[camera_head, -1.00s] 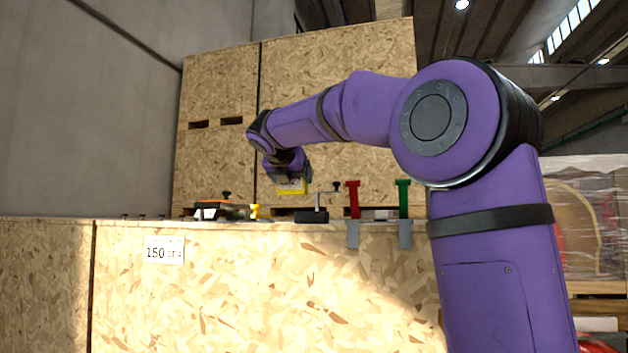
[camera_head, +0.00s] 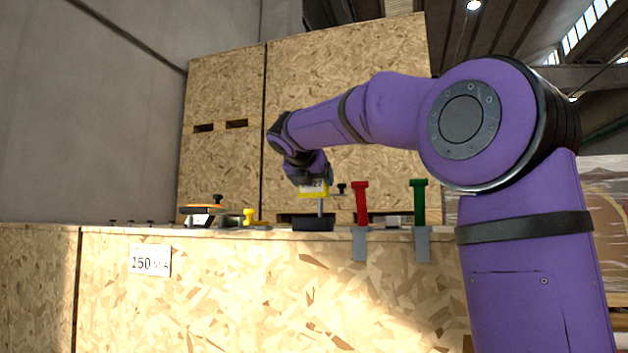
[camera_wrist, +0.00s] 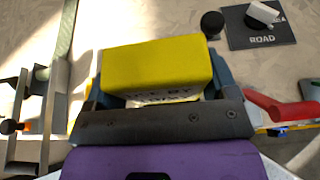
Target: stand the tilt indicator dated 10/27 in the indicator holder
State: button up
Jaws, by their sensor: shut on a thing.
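My gripper (camera_head: 313,183) is shut on a yellow block (camera_head: 314,193) with a white label, which I take to be the tilt indicator. The block hangs above the bench top. In the wrist view it is a yellow block (camera_wrist: 157,68) between the fingers; printed text shows on its label, but the date cannot be read. A dark base (camera_head: 313,224) with an upright post stands on the bench just below the held block. I cannot tell for sure which thing is the indicator holder.
Red (camera_head: 360,205) and green (camera_head: 419,203) clamps stand at the bench's front edge, right of the dark base. An orange and black item (camera_head: 200,212) and a small yellow piece (camera_head: 249,216) are to its left. The wrist view shows a dark plate (camera_wrist: 262,33) marked ROAD.

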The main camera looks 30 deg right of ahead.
jog(key=shift+s+a, duration=0.1)
jog(key=shift+a+f, duration=0.1)
jog(key=shift+f, duration=3.75)
jog(key=shift+f, duration=0.1)
jog(key=o, duration=0.8)
jog(key=shift+f, duration=0.15)
